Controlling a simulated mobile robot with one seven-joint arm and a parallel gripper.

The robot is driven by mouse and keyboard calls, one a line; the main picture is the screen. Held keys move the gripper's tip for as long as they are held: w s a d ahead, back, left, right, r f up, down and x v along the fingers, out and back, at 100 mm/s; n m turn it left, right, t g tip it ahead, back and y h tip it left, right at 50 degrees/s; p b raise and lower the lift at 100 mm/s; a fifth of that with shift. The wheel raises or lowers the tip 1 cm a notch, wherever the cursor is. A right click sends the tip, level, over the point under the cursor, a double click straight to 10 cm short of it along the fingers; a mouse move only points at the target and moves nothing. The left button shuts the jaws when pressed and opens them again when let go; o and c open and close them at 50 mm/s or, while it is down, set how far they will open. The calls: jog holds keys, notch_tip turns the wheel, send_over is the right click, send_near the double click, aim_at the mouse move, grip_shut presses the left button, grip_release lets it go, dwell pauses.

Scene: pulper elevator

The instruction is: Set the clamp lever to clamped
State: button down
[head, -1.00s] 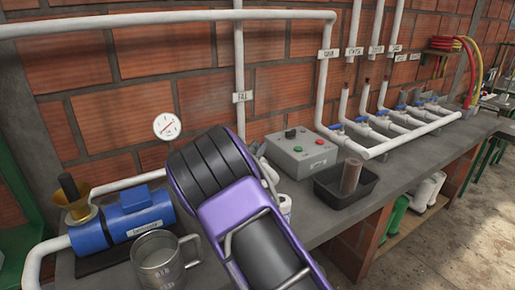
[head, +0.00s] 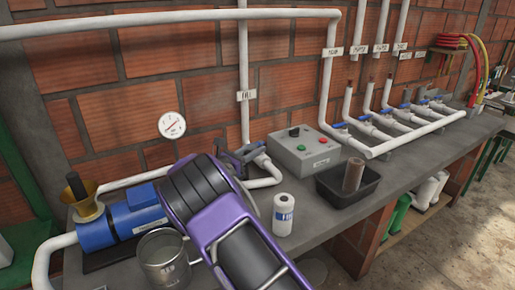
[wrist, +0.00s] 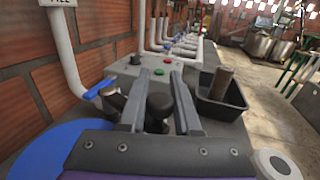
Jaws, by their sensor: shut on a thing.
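My gripper (head: 238,158) is over the bench beside the blue-handled valve, with its fingers partly hidden by my arm in the head view. In the wrist view its two grey fingers (wrist: 158,78) stand on either side of a dark, round-topped piece, which I take to be the clamp lever (wrist: 158,108). The gripper is shut on it. The lever's lower part and its pivot are hidden, so I cannot tell its setting. The valve's blue handle (wrist: 99,89) is just left of the fingers.
A control box (head: 303,150) stands behind, with a black tray (head: 345,190) to its right. A white bottle (head: 283,214) is right of my arm. A blue pump (head: 125,215) and a metal jug (head: 164,258) are left. White pipes run along the wall.

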jog(key=shift+a, duration=0.1)
jog(key=c, duration=0.6)
grip_release()
jog(key=v, duration=1.7)
jog(key=shift+s, duration=0.2)
jog(key=shift+a, duration=0.15)
